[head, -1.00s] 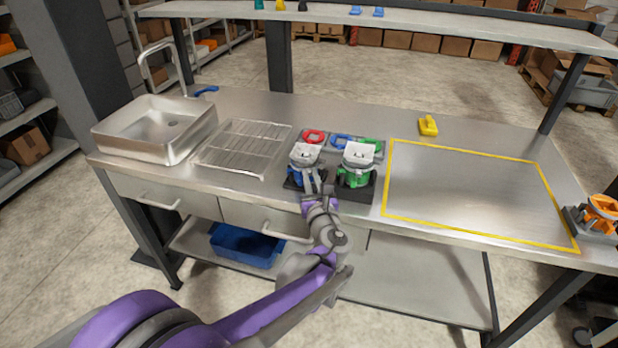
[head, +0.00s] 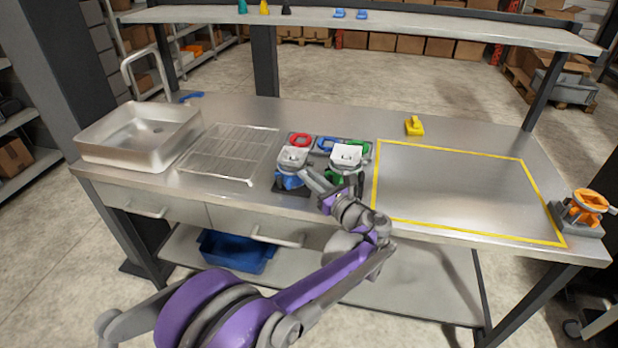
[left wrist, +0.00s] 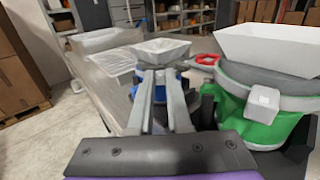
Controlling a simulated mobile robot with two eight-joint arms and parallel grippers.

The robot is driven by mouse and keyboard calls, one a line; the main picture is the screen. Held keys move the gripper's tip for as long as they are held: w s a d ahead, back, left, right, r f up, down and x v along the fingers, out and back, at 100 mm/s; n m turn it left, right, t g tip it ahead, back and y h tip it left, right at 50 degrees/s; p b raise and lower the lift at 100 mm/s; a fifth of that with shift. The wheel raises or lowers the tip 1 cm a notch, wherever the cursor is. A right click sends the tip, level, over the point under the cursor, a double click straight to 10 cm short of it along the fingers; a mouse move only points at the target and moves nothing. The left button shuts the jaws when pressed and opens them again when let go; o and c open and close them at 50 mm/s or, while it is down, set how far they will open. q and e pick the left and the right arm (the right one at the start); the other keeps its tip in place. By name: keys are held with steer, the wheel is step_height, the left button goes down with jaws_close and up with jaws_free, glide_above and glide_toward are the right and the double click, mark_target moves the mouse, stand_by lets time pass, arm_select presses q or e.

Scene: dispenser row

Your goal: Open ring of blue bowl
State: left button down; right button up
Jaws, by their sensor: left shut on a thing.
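The blue bowl (head: 289,182) sits on a dark base at the front of the table, with a pale hopper and a grey ring (head: 290,165) above the blue part. My left gripper (head: 304,174) reaches in from the front right of the blue bowl, at ring height. In the left wrist view its two long fingers (left wrist: 162,75) point at the blue bowl (left wrist: 160,90) and are shut on the ring's grip. The fingers hide that grip and much of the blue bowl. My right gripper is not in view.
A green bowl (head: 335,178) with a white hopper (head: 345,156) stands close on the right; my left wrist partly covers it. Red (head: 301,140), blue and green rings lie behind. The yellow-outlined area (head: 450,195) is clear.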

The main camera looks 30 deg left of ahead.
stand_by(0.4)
arm_select(q)
steer(key=c, duration=0.8)
jaws_free()
steer(key=shift+c, duration=0.2)
steer(key=v, duration=1.1)
steer(key=shift+a, duration=0.1)
